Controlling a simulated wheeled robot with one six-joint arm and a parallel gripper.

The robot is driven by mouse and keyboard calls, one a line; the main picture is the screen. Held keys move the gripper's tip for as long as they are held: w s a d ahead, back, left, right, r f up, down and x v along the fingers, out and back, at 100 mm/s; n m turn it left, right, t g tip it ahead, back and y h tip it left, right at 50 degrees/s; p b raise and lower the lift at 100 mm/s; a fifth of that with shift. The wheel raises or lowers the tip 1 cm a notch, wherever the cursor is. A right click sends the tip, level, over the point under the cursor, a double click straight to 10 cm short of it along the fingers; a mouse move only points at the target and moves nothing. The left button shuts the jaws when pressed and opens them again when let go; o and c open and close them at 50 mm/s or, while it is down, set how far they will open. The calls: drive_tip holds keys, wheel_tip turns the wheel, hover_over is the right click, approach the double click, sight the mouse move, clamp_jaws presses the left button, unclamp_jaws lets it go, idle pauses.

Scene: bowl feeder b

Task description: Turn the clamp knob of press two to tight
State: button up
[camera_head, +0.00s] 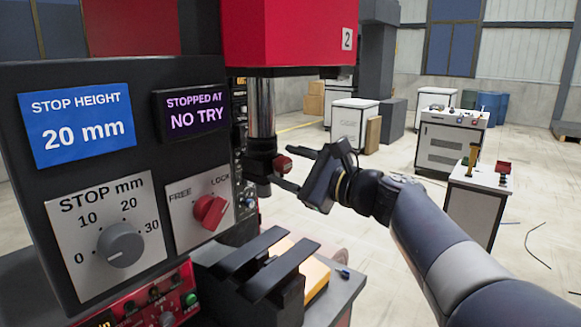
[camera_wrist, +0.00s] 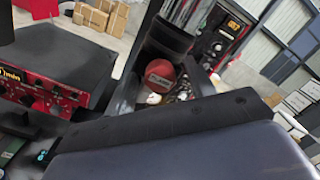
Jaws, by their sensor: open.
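Press two (camera_head: 290,32) is the red-headed machine marked 2, with a bright steel column below the head. The clamp knob (camera_head: 284,164) is a small red knob on the dark collar on that column. It also shows in the wrist view as a round red face (camera_wrist: 160,72) with a small unreadable label. My gripper (camera_head: 291,169) is open, its fingers reaching left, one above and one below the knob. Contact cannot be told, and the knob's setting is not readable. A separate red lever knob (camera_head: 210,209) sits on a FREE/LOCK plate.
The dark control panel (camera_head: 105,180) has a STOP mm dial (camera_head: 120,245) and signs reading 20 mm and NO TRY. Dark rails (camera_head: 268,262) lie below my gripper.

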drive_tip(key=b+v, duration=0.2)
drive_tip(key=v, duration=0.8)
drive_tip(key=shift+s+d, duration=0.25)
drive_tip(key=shift+d, duration=0.1)
drive_tip(key=shift+f, duration=0.1)
drive_tip(key=p+x, duration=0.2)
drive_tip(key=x, duration=0.9)
